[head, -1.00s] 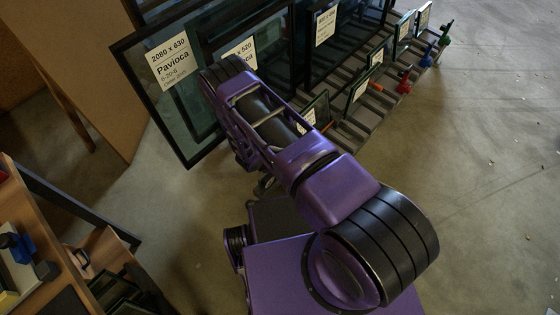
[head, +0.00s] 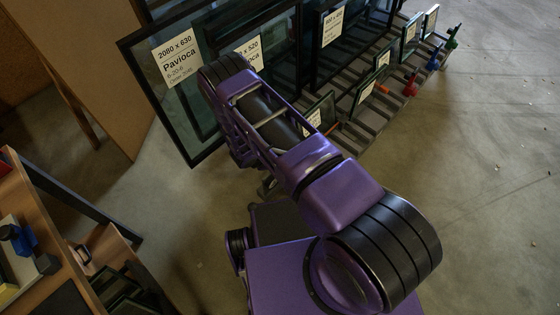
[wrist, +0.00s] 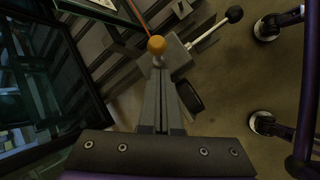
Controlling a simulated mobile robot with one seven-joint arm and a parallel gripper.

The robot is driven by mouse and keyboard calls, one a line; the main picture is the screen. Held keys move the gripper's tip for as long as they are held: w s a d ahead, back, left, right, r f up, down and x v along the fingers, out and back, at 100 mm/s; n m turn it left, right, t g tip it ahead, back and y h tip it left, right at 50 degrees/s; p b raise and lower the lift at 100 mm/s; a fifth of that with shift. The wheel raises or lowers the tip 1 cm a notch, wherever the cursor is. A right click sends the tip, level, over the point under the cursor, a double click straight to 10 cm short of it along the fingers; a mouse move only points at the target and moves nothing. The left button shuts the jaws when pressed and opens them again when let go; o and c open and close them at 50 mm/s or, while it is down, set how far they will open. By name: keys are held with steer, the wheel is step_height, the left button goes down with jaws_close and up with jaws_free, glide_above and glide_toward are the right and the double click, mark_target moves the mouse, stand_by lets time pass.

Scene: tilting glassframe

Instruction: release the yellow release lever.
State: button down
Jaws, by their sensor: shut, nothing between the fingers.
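In the wrist view, the yellow ball knob of the release lever (wrist: 156,45) shows at the upper middle, beside a grey metal block. My gripper (wrist: 160,73) is shut, its two grey fingers together and empty. The fingertips are right at the knob in the picture; I cannot tell whether they touch it. In the head view, my purple arm covers the lever and the gripper.
A second lever with a black knob (wrist: 234,14) sticks out to the right of the block. A black wheel (wrist: 190,96) is close right of the fingers. Labelled glass frames (head: 185,85) stand on a slatted rack (head: 365,125). A wooden bench (head: 60,240) is at left.

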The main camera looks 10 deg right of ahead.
steer(key=shift+a+r, duration=0.55)
steer(key=shift+a, duration=0.35)
steer(key=s+d+p+v, duration=0.1)
steer(key=p+v, duration=0.1)
steer(key=v, duration=0.8)
steer(key=shift+s, duration=0.3)
